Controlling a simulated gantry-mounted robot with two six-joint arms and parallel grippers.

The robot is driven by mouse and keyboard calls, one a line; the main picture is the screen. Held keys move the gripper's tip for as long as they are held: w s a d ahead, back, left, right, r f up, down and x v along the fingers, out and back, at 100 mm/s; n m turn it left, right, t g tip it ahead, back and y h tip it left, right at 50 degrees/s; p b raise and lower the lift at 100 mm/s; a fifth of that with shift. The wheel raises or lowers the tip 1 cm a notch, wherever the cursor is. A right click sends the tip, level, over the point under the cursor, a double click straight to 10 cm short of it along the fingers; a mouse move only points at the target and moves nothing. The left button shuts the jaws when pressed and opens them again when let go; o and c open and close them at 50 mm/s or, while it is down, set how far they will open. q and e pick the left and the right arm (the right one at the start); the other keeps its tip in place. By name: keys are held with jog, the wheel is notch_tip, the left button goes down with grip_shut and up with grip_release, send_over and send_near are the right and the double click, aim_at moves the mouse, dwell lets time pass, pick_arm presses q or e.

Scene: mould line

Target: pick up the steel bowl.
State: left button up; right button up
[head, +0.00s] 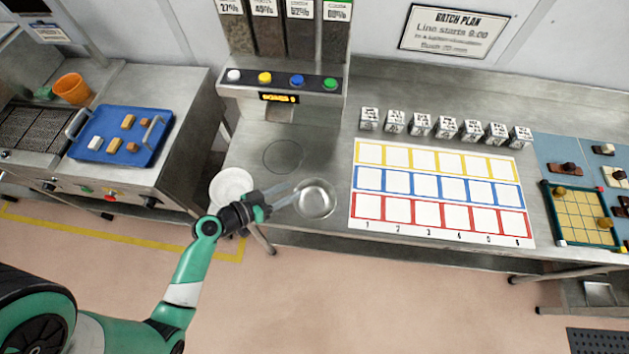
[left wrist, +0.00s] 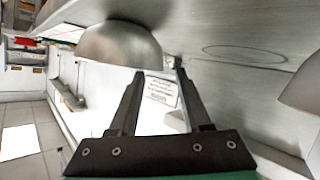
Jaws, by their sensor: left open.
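The steel bowl (head: 316,199) stands open side up near the front edge of the steel bench. In the left wrist view it (left wrist: 120,45) is a round grey shape beyond the fingertips, off to the upper left. My left gripper (head: 290,194) reaches in from the left, its fingertips close to the bowl's left rim in the head view. In the left wrist view its two fingers (left wrist: 159,69) are apart with nothing held between them. I cannot tell whether a finger touches the rim. My right gripper is not in view.
A white bowl (head: 231,188) stands beside my left gripper at the bench's left end. A dispenser (head: 281,83) with coloured buttons rises behind. A card of coloured squares (head: 438,190) and several labelled cubes (head: 445,127) lie right of the bowl. A blue tray (head: 119,155) stands far left.

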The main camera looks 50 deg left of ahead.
aim_at(307, 182)
pick_arm(q)
jog(key=x, duration=0.5)
jog(key=shift+w+d+r, duration=0.1)
jog(key=shift+w, duration=0.05)
jog(key=shift+c, duration=0.2)
grip_shut()
